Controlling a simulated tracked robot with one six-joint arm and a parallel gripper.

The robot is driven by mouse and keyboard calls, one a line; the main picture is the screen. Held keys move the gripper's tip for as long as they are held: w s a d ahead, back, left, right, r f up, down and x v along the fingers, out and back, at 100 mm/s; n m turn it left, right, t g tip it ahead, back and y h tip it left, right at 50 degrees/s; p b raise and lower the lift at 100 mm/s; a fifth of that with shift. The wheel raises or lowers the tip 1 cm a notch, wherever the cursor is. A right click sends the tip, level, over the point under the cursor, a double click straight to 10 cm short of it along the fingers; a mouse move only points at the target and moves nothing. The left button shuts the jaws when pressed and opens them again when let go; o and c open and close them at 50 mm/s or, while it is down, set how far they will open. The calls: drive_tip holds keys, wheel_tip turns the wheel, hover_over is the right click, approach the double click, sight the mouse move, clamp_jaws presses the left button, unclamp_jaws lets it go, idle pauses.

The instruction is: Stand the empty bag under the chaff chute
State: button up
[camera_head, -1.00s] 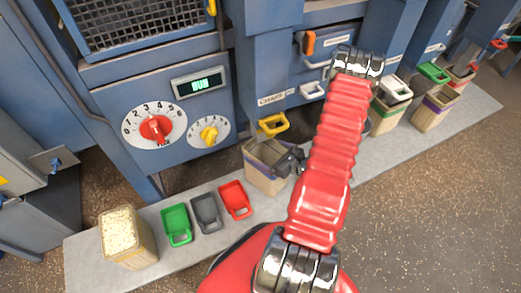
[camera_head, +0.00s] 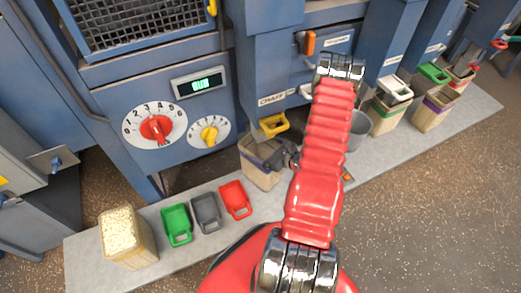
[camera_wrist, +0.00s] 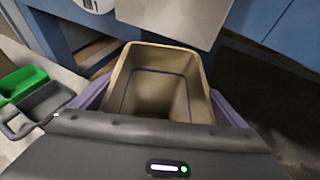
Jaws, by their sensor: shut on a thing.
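The empty bag (camera_head: 262,171) is an open-topped tan bag with a dark band near its rim. It stands upright, or nearly so, below the chaff chute (camera_head: 272,124), a yellow-lipped spout on the blue machine with a CHAFF label. In the wrist view the bag (camera_wrist: 196,92) shows an empty inside, with purple pads at both sides. My gripper (camera_head: 288,158) is shut on the bag at its right side in the head view. I cannot tell whether the bag's base touches the ledge.
A full bag of pale grain (camera_head: 125,237) stands at the ledge's left end. Green (camera_head: 177,224), grey (camera_head: 206,212) and red (camera_head: 235,199) slides lie beside it. A grey bucket (camera_head: 357,130) stands behind my arm. Other bags (camera_head: 433,111) stand under chutes at right.

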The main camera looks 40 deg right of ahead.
drive_tip(key=shift+f, duration=0.5)
drive_tip(key=o, duration=1.2)
drive_tip(key=shift+c, duration=0.2)
drive_tip(key=v, duration=1.2)
drive_tip(key=shift+s, duration=0.1)
